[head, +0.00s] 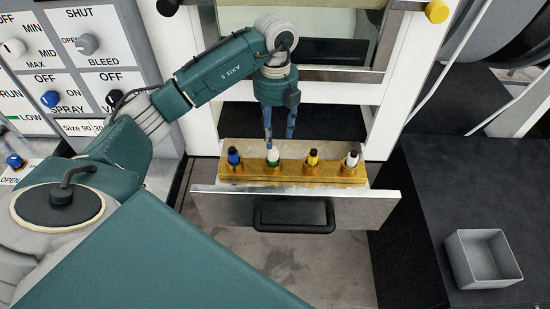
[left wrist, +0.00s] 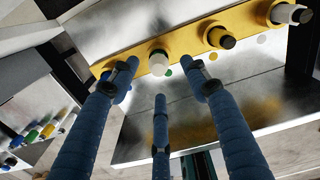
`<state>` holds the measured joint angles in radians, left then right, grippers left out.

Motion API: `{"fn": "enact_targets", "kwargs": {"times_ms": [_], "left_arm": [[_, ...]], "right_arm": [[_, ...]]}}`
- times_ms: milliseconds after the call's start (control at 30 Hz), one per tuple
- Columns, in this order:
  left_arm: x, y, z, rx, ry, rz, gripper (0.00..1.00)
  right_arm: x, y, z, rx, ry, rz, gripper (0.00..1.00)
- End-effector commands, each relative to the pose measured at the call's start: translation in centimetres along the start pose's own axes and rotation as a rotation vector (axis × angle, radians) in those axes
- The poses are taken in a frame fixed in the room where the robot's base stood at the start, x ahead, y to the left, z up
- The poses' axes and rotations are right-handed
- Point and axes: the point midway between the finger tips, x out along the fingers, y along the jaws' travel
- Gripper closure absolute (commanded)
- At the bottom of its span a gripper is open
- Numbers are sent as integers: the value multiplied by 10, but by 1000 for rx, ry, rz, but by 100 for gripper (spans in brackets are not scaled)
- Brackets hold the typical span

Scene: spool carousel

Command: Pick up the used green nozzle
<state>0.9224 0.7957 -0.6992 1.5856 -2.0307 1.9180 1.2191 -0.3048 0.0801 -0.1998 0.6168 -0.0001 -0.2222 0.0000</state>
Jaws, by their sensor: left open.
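My right gripper is not in view.
In the same block stand a blue nozzle (head: 234,158), a yellow nozzle (head: 313,158) and a white nozzle (head: 351,160), close on either side. The drawer front (head: 220,208) has a black handle (head: 293,228). An empty grey bin (head: 460,262) stands on the dark surface at right.

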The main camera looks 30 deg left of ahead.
Motion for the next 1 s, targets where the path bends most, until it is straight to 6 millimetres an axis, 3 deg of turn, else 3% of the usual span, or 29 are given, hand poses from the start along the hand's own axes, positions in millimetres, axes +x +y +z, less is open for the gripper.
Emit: {"fn": "enact_targets", "kwargs": {"times_ms": [367, 600, 900, 1000], "left_arm": [[36, 3, -4, 0, 3, 2, 53], [70, 5, -6, 0, 2, -1, 53], [77, 6, -4, 1, -1, -1, 53], [77, 6, -5, 0, -1, -1, 73]], "right_arm": [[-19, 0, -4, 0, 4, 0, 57], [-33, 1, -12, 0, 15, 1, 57], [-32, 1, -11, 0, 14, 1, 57], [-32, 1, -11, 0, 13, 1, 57]]}}
